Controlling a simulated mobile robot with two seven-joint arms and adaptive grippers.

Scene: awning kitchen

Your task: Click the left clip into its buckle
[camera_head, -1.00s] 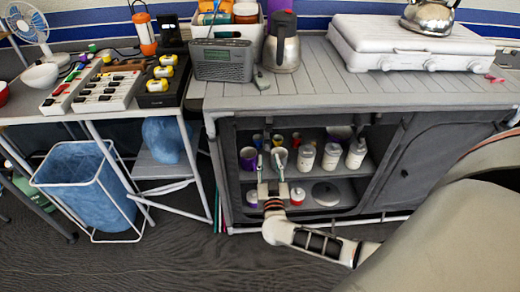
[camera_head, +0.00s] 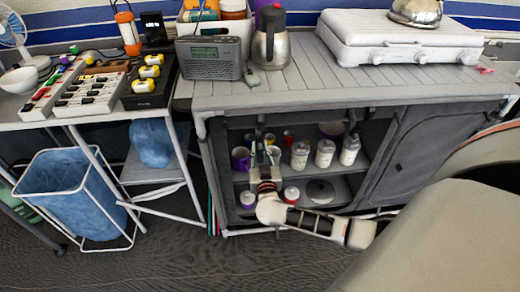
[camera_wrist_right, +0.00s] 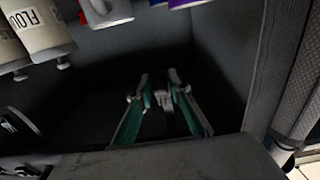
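My right gripper (camera_head: 264,152) is at the front opening of the grey storage cabinet (camera_head: 225,185), below the counter. Its two fingers stand apart. The right wrist view shows the green-padded fingers (camera_wrist_right: 158,82) inside the dark opening, with a gap between the tips. A small pale part (camera_wrist_right: 163,100) shows between the fingers; I cannot tell whether it is a clip, a buckle or part of my gripper. I cannot clearly make out the left clip or its buckle in either view. My left gripper is not in view.
White jars (camera_head: 324,152) and a purple mug (camera_head: 240,158) stand on the cabinet shelf close to my right gripper. A lidded pan (camera_head: 320,190) lies below. A dark door panel (camera_head: 425,150) covers the cabinet's right side. A blue bin (camera_head: 80,195) stands left on the floor.

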